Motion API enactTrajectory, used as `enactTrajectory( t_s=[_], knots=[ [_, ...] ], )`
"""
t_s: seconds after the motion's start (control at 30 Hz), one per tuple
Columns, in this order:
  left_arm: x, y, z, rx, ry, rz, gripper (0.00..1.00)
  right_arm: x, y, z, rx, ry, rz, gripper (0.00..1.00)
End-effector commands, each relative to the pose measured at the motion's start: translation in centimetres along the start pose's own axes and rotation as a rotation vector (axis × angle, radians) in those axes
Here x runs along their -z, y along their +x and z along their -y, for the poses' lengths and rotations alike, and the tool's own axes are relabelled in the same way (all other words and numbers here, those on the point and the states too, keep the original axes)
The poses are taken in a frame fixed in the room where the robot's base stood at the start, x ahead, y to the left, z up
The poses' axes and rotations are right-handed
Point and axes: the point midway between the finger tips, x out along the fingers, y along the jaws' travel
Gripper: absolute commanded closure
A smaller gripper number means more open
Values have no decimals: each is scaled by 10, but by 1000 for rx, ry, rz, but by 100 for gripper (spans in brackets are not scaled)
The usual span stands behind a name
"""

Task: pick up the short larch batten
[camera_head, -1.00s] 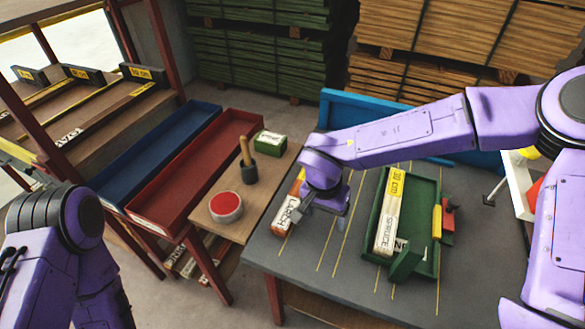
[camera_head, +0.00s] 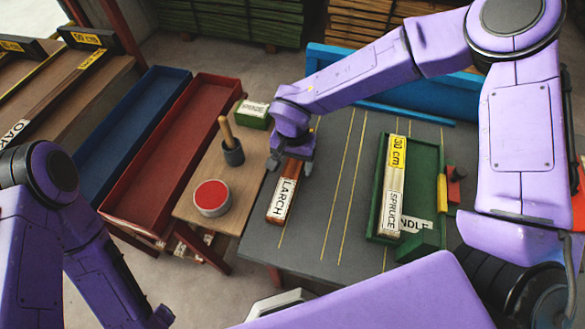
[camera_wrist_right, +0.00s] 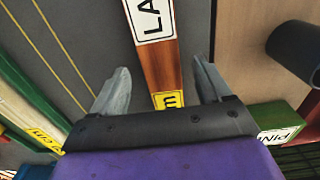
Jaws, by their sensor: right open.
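The larch batten (camera_head: 284,197) is a short reddish-brown bar with a white LARCH label. It lies on the left part of the grey table, pointing away from me. My right gripper (camera_head: 291,165) is over its far end and hides that end in the head view. In the right wrist view my right gripper (camera_wrist_right: 160,78) is open, with one finger on each side of the batten (camera_wrist_right: 158,62) and a gap on both sides. The batten's yellow end label shows between the fingers. My left gripper is out of view; only my left arm shows.
A green tray (camera_head: 431,180) holding a spruce batten (camera_head: 393,188) stands to the right on the grey table (camera_head: 330,215). Left are a red tin (camera_head: 212,197), a dark pot (camera_head: 232,152) with a wooden handle, a green box (camera_head: 253,113) and red (camera_head: 135,180) and blue troughs (camera_head: 100,165).

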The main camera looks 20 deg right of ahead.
Motion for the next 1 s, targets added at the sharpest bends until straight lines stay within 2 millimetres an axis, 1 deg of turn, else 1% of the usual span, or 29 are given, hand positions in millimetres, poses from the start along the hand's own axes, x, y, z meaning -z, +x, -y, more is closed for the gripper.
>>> enactTrajectory(
  t_s=[0.03,0.1,0.2,0.33,0.37,0.4,0.47,0.5,0.57,0.87,0.97,1.0],
  knots=[
    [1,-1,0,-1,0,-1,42,0,8,0,-3,1,1,22],
    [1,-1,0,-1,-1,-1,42,0,17,0,-2,0,2,22],
    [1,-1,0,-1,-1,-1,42,0,20,0,0,1,1,22],
    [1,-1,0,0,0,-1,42,0,20,0,1,1,1,22],
    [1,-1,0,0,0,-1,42,0,20,0,1,1,1,26],
    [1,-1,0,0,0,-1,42,0,20,0,1,1,1,39],
    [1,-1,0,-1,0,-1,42,0,20,0,0,1,1,58],
    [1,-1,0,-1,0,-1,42,0,20,0,0,1,1,71],
    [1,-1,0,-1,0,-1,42,0,20,0,0,1,1,91],
    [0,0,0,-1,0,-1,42,0,19,0,0,1,1,91],
    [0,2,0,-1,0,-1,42,1,12,0,2,2,0,91],
    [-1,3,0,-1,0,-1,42,1,7,0,4,3,-1,91]
  ],
)
